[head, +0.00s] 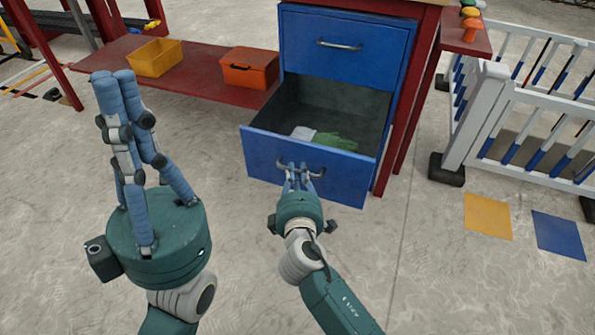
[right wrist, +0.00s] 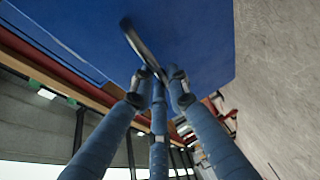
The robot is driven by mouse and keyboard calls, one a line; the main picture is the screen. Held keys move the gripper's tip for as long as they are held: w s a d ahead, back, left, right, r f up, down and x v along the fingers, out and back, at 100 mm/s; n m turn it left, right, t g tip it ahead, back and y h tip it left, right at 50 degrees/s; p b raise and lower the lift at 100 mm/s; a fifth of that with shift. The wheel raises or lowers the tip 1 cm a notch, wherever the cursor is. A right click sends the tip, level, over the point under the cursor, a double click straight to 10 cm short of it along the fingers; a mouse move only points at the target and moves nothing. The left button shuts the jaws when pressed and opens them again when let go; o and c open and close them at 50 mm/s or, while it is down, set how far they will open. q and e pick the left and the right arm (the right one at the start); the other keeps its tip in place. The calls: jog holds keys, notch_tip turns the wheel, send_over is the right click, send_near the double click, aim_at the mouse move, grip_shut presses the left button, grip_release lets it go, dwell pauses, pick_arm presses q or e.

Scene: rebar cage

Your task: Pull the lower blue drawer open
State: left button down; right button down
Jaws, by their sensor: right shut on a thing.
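The lower blue drawer (head: 258,155) of the blue cabinet stands pulled well out, its dark inside showing. A grey-white item (head: 303,133) and a green item (head: 337,140) lie in it. My right gripper (head: 297,172) is shut on the curved handle (head: 318,174) on its front. In the right wrist view the dark handle (right wrist: 132,42) runs to the fingertips, against the blue drawer front (right wrist: 200,35). My left gripper (head: 114,78) is raised at the left, away from the drawer, with its fingers pointing up; its grip is unclear.
The upper blue drawer (head: 345,60) is closed. A yellow bin (head: 155,58) and an orange box (head: 249,68) stand on a red shelf (head: 195,75). A white fence (head: 480,115) stands at the right. Yellow (head: 487,216) and blue (head: 559,236) squares lie on open floor.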

jog(key=c, duration=1.7)
grip_release()
jog(key=shift+o, duration=0.2)
jog(key=shift+s, duration=0.1)
jog(key=s+d+r, duration=0.1)
jog(key=s+r, duration=0.1)
jog(key=s, duration=0.9)
jog(key=shift+s, duration=0.3)
